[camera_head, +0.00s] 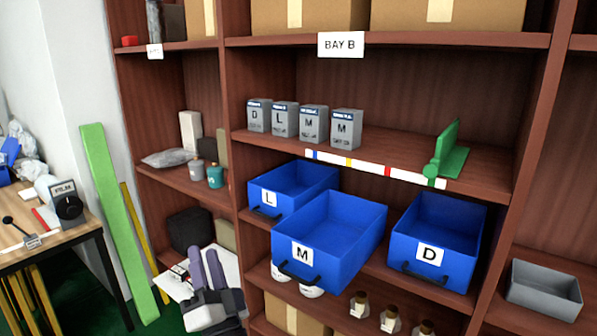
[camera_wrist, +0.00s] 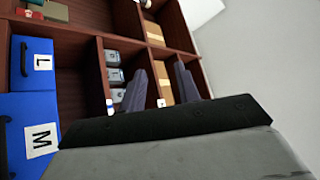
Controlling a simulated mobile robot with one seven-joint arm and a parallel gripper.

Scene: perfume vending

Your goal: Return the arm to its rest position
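My gripper (camera_head: 206,268) is at the lower left of the head view, in front of the shelf and left of the blue bins. Its two grey fingers stand apart with nothing between them. In the wrist view my gripper (camera_wrist: 160,88) also shows spread fingers with a gap between. The blue M bin (camera_head: 330,240) juts out from the shelf beyond the blue L bin (camera_head: 290,185) and the blue D bin (camera_head: 440,240). The M bin (camera_wrist: 28,130) and L bin (camera_wrist: 32,62) are at the left of the wrist view, apart from my gripper.
Several grey boxes (camera_head: 312,122) stand on the shelf above the bins, with a green bracket (camera_head: 447,155) to their right. A green plank (camera_head: 117,215) leans at the left by a wooden table (camera_head: 60,245). Small bottles (camera_head: 390,318) stand below the bins.

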